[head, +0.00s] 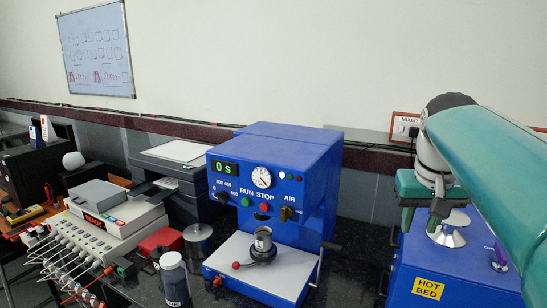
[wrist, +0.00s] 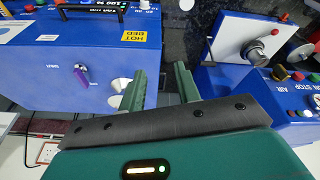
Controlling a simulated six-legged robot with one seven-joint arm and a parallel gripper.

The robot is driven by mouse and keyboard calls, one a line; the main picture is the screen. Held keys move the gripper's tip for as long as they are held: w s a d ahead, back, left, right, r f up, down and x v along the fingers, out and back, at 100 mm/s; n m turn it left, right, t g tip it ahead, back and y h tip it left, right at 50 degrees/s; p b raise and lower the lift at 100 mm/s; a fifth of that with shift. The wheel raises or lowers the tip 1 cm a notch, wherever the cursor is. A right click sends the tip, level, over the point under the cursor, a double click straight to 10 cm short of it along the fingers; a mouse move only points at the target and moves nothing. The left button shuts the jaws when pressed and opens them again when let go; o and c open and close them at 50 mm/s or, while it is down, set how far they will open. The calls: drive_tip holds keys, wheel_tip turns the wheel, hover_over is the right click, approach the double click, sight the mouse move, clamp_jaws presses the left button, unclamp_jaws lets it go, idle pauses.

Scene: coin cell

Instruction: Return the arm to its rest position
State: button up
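My gripper (wrist: 160,88) has two green fingers that stand apart in the wrist view with nothing between them. In the head view my arm comes in from the right, and my gripper (head: 421,218) hangs by the blue hot bed box (head: 465,268). The wrist view shows this box (wrist: 50,75) to the left of the fingers, with its yellow label. A silver stand with a cone-shaped top (head: 447,234) is partly behind my gripper in the head view. The fingertips' exact height over the box is unclear.
A blue press machine (head: 285,150) with a dial and a small metal cylinder (head: 263,240) on its plate stands left of my gripper. A dark bottle (head: 174,280), a printer (head: 175,165) and several tools crowd the left. A gap of dark counter (head: 357,262) separates press and hot bed.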

drive_tip(key=s+a+f+n+t+y, duration=0.1)
drive_tip(key=s+a+f+n+t, duration=0.1)
drive_tip(key=s+a+f, duration=1.1)
wheel_tip(320, 180, down, 3)
drive_tip(key=shift+s+r+t, duration=0.1)
drive_tip(key=shift+s+t, duration=0.2)
drive_tip(key=shift+s, duration=0.1)
